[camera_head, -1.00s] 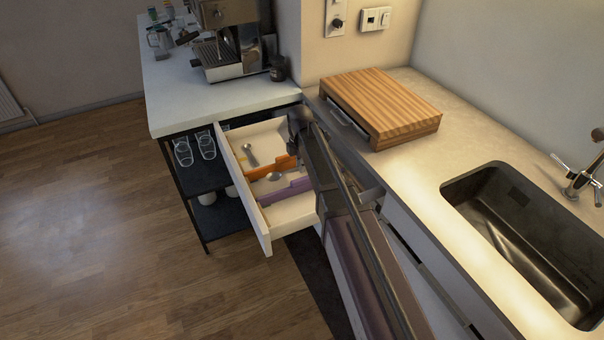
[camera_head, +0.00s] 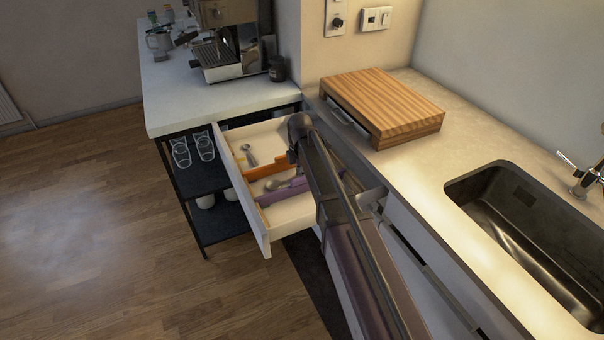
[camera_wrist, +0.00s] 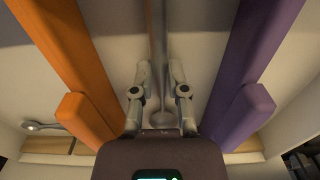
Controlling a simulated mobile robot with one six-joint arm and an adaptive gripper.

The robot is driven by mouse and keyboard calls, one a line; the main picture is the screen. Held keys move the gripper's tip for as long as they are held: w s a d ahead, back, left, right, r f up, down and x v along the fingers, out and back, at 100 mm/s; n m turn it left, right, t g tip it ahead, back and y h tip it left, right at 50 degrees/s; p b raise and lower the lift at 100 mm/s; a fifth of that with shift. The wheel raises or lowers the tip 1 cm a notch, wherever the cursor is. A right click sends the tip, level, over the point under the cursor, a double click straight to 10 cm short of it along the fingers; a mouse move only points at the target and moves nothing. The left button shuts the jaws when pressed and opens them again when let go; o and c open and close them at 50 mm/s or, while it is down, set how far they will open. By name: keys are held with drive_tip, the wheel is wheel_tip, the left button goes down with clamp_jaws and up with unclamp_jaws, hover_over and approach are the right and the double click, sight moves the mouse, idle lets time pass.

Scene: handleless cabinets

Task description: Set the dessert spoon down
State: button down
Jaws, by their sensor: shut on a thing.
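My gripper (camera_wrist: 158,75) is shut on a dessert spoon (camera_wrist: 158,28), whose handle runs up between the fingers in the wrist view. A rounded end shows between the fingers near the gripper body. The spoon is between an orange divider (camera_wrist: 68,55) on the left and a purple divider (camera_wrist: 248,60) on the right. In the head view, part of the spoon (camera_head: 271,184) shows low inside the open drawer (camera_head: 262,232), beside my arm. Whether it touches the drawer floor I cannot tell. My fingers are mostly hidden by my arm there.
Another spoon (camera_head: 249,154) lies in the compartment beyond the orange divider; it also shows at the wrist view's left (camera_wrist: 45,127). A wooden board (camera_head: 385,105) lies on the counter near the sink (camera_head: 520,230). A coffee machine (camera_head: 230,45) stands behind the drawer.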

drive_tip(key=c, duration=0.6)
unclamp_jaws()
drive_tip(key=shift+c, duration=0.2)
wheel_tip(320, 180, up, 12)
drive_tip(key=p, duration=1.2)
drive_tip(key=shift+r, duration=0.1)
